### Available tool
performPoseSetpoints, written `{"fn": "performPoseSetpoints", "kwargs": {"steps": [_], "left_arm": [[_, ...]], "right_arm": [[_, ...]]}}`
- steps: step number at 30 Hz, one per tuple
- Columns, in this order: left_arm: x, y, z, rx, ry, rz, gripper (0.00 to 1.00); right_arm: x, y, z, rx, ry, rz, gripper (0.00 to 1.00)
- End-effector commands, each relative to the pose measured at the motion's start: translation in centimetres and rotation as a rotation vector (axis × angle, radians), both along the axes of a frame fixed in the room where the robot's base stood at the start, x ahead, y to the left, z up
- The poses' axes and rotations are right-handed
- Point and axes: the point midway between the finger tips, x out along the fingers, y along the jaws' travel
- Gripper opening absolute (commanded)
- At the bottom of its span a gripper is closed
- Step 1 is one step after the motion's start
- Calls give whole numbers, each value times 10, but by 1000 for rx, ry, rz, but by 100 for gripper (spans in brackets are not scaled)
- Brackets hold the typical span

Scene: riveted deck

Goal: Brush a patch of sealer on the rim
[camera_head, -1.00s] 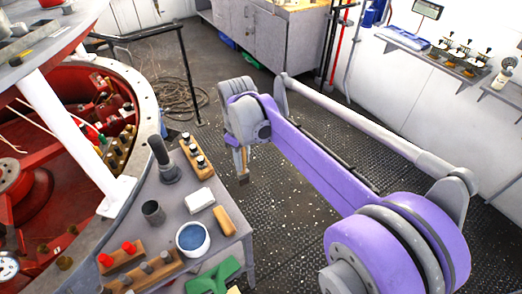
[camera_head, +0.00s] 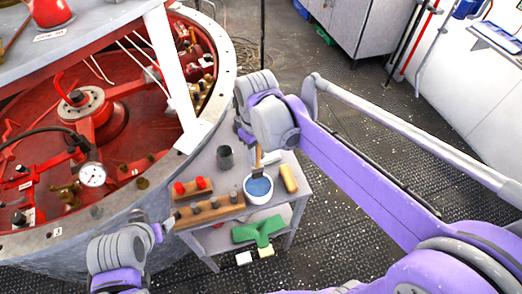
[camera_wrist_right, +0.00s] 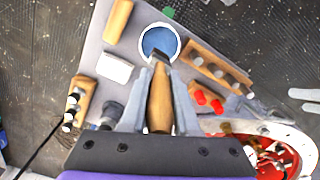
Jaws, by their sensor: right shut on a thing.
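A brush with a wooden handle (camera_wrist_right: 160,100) is held in my right gripper (camera_wrist_right: 161,84), which is shut on the handle. In the head view the brush (camera_head: 258,158) hangs down, its lower end at the white pot of blue sealer (camera_head: 258,190); contact with the sealer cannot be told. The pot (camera_wrist_right: 159,41) also shows just beyond the brush in the wrist view. The grey rim (camera_head: 75,228) circles the open red vessel at the left. My left gripper (camera_head: 166,225) is at the lower left, over the rim's near edge; its jaws are too unclear to tell.
The small grey side table (camera_head: 210,163) also bears a dark cup (camera_head: 225,157), a red-knobbed block (camera_head: 192,188), a wooden block with pegs (camera_head: 210,212) and a yellow-brown block (camera_head: 288,178). A green object (camera_head: 257,231) lies below. A white post (camera_head: 178,80) stands over the vessel.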

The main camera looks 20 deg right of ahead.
Motion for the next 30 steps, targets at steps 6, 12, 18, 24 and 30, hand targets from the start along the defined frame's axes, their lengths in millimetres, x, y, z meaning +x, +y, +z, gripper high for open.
{"fn": "performPoseSetpoints", "kwargs": {"steps": [6, 12, 18, 24, 30], "left_arm": [[-9, 0, -15, 0, 17, 0, 74], [-17, 0, -31, 0, 32, 0, 74], [-21, 0, -39, 0, 40, 0, 74], [-21, 0, -39, 0, 39, 0, 74], [-20, 0, -39, 0, 39, 0, 74]], "right_arm": [[-1, 0, -21, 0, 3, 0, 0], [-2, -1, -44, 0, 4, 0, 0], [-1, -1, -56, 0, 2, 0, 0], [0, -1, -57, 0, 0, 0, 0], [0, -1, -56, 0, 0, 0, 0]]}}
